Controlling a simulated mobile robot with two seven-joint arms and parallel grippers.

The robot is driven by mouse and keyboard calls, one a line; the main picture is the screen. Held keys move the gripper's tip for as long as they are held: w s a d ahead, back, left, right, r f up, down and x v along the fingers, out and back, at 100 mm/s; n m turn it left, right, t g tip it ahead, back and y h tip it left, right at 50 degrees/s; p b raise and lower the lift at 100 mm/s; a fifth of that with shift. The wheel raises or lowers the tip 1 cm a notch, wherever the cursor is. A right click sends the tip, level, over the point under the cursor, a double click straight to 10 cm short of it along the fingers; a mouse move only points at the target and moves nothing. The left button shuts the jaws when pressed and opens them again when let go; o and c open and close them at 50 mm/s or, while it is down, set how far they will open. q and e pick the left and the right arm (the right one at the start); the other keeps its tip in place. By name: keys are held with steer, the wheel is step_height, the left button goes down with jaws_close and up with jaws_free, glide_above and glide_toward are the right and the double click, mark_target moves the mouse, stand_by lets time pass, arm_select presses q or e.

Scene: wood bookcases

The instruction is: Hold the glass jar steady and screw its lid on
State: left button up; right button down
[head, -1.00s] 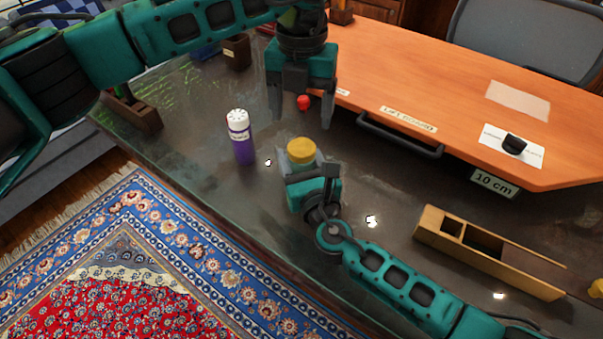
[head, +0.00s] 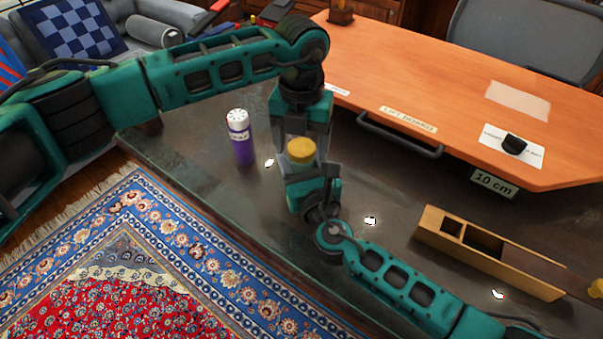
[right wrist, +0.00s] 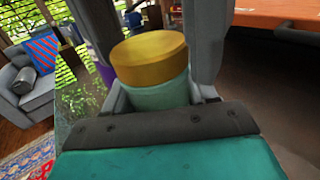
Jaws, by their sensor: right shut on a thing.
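The glass jar (right wrist: 160,95) is pale green and upright, and its body shows best in the right wrist view. A round yellow lid (head: 301,150) sits on top of it, also seen in the right wrist view (right wrist: 149,58). I cannot tell whether its thread is engaged. My right gripper (head: 312,178) is shut around the jar's body below the lid. My left gripper (head: 302,155) points down over the jar, its two fingers open on either side of the lid. In the right wrist view, these grey fingers (right wrist: 155,45) flank the lid closely.
A purple bottle with a white cap (head: 240,138) stands left of the jar. A wooden box with compartments (head: 490,252) lies to the right. The orange raised board (head: 440,100) with a black handle (head: 400,140) lies behind.

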arm_select(q)
steer(key=c, duration=1)
steer(key=m, duration=1)
steer(key=o, duration=1.2)
steer(key=shift+r, duration=2.25)
